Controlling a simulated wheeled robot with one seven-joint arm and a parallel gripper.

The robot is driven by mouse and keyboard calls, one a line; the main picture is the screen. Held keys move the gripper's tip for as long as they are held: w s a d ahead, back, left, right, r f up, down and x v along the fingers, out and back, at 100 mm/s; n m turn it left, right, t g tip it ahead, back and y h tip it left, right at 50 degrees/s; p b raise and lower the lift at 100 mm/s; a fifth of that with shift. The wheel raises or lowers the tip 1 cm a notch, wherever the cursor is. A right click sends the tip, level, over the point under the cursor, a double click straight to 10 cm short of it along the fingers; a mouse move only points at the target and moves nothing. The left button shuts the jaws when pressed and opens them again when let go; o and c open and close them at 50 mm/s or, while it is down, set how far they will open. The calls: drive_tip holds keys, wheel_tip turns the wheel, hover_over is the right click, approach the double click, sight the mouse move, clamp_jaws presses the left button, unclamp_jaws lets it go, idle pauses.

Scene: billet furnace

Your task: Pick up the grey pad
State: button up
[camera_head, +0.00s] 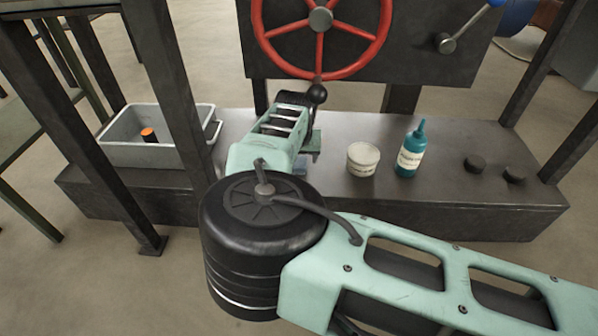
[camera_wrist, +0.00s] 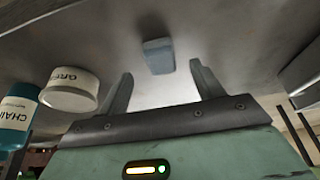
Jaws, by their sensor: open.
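The grey pad (camera_wrist: 158,56) is a small blue-grey block lying on the dark bench top in the wrist view. It sits ahead of my gripper (camera_wrist: 162,88), between the lines of the two fingers and apart from them. My gripper is open with nothing between its fingers. In the head view my gripper (camera_head: 312,150) is low over the bench, largely hidden by my own arm. A small blue-grey patch beside it there is probably the pad, mostly covered.
On the dark bench (camera_head: 465,205), a white grease tub (camera_head: 362,158) and a teal bottle (camera_head: 411,150) stand right of my gripper. Two dark knobs lie farther right. A grey bin (camera_head: 135,155) holding an orange-ended item is at left. A red handwheel (camera_head: 382,40) is above.

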sight(299, 164)
drive_tip(key=shift+b+x, duration=1.85)
drive_tip(key=shift+x, duration=0.8)
drive_tip(key=shift+r, duration=0.2)
drive_tip(key=c, duration=1.1)
drive_tip(key=shift+r, duration=0.15)
drive_tip(key=shift+c, duration=0.2)
